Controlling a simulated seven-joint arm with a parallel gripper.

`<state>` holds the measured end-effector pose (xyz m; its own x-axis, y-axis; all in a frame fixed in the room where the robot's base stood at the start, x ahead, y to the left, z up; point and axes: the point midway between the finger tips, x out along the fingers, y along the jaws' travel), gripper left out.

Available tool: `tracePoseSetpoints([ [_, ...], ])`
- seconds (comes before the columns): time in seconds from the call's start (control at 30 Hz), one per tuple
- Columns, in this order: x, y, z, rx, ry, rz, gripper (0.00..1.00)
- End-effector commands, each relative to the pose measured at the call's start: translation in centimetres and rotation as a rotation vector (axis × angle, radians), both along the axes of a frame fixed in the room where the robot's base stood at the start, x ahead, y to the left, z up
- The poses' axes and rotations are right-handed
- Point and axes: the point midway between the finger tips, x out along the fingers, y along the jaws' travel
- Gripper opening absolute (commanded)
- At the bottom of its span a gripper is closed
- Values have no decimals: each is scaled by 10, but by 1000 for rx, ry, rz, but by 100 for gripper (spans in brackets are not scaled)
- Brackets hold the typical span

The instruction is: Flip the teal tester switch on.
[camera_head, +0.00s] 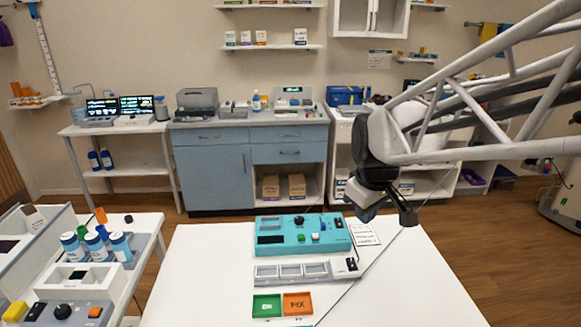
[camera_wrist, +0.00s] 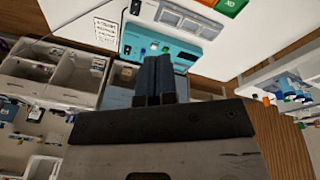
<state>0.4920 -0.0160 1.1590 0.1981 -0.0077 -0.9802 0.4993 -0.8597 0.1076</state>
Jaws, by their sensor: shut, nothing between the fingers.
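The teal tester (camera_head: 272,238) stands on the white table, with a dark knob, small coloured buttons and a dark display on its top face. It also shows in the wrist view (camera_wrist: 185,45), partly covered by my fingers. A small dark switch-like part (camera_head: 339,222) sits near its right end; its position is too small to tell. My gripper (camera_head: 408,219) is shut and empty, to the right of the tester and apart from it in the head view. In the wrist view my closed fingers (camera_wrist: 154,80) point toward the tester.
A grey tray with several compartments (camera_head: 292,271) lies in front of the tester. Nearer are a green bin (camera_head: 267,306) and an orange bin (camera_head: 298,304). A printed card (camera_head: 363,232) lies right of the tester. The table's right side (camera_head: 420,285) is clear.

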Motion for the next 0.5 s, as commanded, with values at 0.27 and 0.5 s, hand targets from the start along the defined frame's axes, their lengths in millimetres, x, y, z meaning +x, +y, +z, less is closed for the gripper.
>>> tracePoseSetpoints([
  [0.27, 65, -6, -9, -34, 16, 184, 0],
  [0.5, 120, -13, -22, -63, 24, 345, 0],
])
